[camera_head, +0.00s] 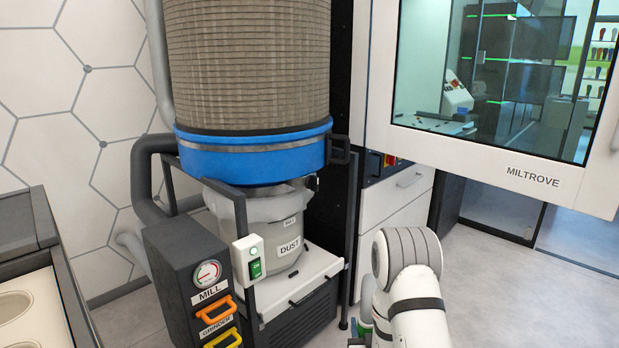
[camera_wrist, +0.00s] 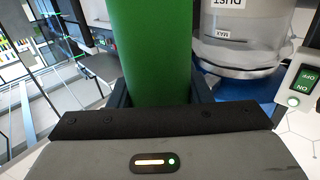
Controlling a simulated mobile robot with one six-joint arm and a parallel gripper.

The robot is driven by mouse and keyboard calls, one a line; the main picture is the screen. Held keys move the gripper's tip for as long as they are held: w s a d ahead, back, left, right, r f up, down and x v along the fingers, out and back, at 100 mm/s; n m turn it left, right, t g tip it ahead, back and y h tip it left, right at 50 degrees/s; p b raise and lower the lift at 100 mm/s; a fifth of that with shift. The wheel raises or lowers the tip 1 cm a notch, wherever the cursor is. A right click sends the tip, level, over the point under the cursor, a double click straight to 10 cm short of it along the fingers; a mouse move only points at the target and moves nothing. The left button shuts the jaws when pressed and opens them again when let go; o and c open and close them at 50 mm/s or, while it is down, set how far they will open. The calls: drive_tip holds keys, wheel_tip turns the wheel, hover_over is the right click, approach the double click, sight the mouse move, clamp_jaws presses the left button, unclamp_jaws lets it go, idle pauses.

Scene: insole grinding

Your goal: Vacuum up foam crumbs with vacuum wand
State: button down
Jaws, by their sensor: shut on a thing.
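In the wrist view my gripper (camera_wrist: 160,94) is shut on a thick green cylinder, which looks like the handle of the vacuum wand (camera_wrist: 158,45). The wand's far end is out of that view. In the head view my white arm hides most of the gripper, and only a small green piece (camera_head: 366,326) shows at its left edge. The dust collector has a blue ring (camera_head: 255,155) and a clear bin labelled DUST (camera_head: 272,228). Its white switch box with a green switch (camera_head: 254,262) is also in the wrist view (camera_wrist: 300,85). I cannot make out foam crumbs for certain.
A dark panel with a gauge (camera_head: 207,273) and orange and yellow handles stands left of the bin. A white machine door labelled MILTROVE (camera_head: 535,180) is at upper right, with a glass window. A dark-framed unit (camera_head: 40,225) is at the left edge. Grey floor is clear at right.

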drive_tip(key=s+r+p, duration=0.2)
drive_tip(key=r+p, duration=0.7)
drive_tip(key=r, duration=0.2)
drive_tip(key=s+r+p, duration=0.1)
drive_tip(key=r+p, duration=0.8)
drive_tip(key=r, duration=0.1)
drive_tip(key=shift+s+r, duration=0.35)
drive_tip(key=shift+r, duration=0.05)
drive_tip(key=shift+s, duration=0.1)
